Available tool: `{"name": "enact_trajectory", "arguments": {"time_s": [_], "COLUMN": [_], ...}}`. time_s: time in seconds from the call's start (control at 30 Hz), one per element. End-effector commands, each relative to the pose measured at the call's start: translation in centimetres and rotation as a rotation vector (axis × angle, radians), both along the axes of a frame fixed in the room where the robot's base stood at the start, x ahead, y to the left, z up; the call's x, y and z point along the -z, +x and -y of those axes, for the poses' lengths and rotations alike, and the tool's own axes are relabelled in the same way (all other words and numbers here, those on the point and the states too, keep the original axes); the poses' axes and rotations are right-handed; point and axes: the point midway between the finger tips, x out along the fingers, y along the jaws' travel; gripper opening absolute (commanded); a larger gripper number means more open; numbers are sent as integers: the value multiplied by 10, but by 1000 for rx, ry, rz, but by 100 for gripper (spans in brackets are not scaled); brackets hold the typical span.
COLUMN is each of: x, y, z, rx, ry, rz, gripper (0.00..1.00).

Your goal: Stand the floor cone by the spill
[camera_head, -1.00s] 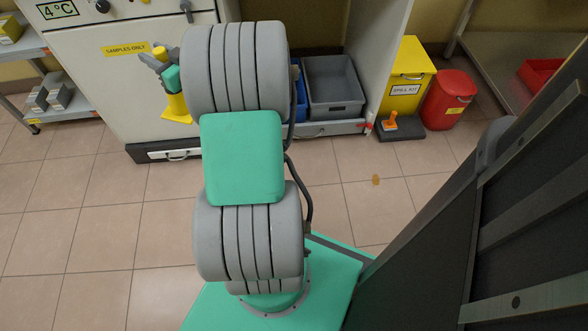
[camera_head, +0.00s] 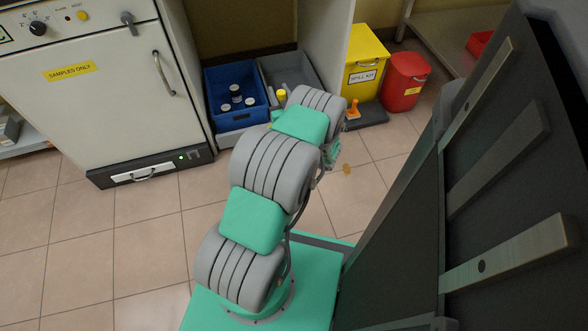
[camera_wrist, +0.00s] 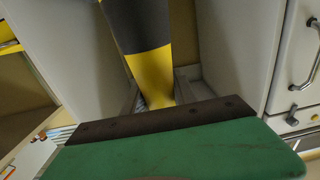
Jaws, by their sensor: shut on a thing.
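The floor cone (camera_wrist: 150,62) is yellow with a dark band and fills the upper middle of the wrist view. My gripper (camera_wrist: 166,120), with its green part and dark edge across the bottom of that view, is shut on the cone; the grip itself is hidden. In the head view, my arm covers most of the gripper and cone. A small yellow piece (camera_head: 281,94) at the left of my wrist looks like part of the cone. I cannot tell how far it is above the floor. The spill (camera_head: 347,168) is a small brown patch on the tiles, right of my arm.
A yellow spill kit bin (camera_head: 365,60), a red bin (camera_head: 403,82) and an orange-handled thing (camera_head: 353,108) on a dark base stand behind the spill. A blue crate (camera_head: 238,108) with jars and a grey crate (camera_head: 270,66) sit in the bay. Floor around the spill is clear.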

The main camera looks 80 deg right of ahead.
Motion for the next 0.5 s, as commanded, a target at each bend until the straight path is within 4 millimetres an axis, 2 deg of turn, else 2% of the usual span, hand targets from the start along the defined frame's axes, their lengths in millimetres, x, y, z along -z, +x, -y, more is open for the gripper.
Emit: {"name": "enact_trajectory", "arguments": {"time_s": [0.03,0.2,0.4,0.5], "x": [17,61,105,122], "y": [-20,-77,-131,-150], "z": [1,-1,-12,-20], "rx": [39,155,271,315], "ry": [3,3,1,1], "rz": [3,3,2,2], "gripper": [0,0,0,0]}}
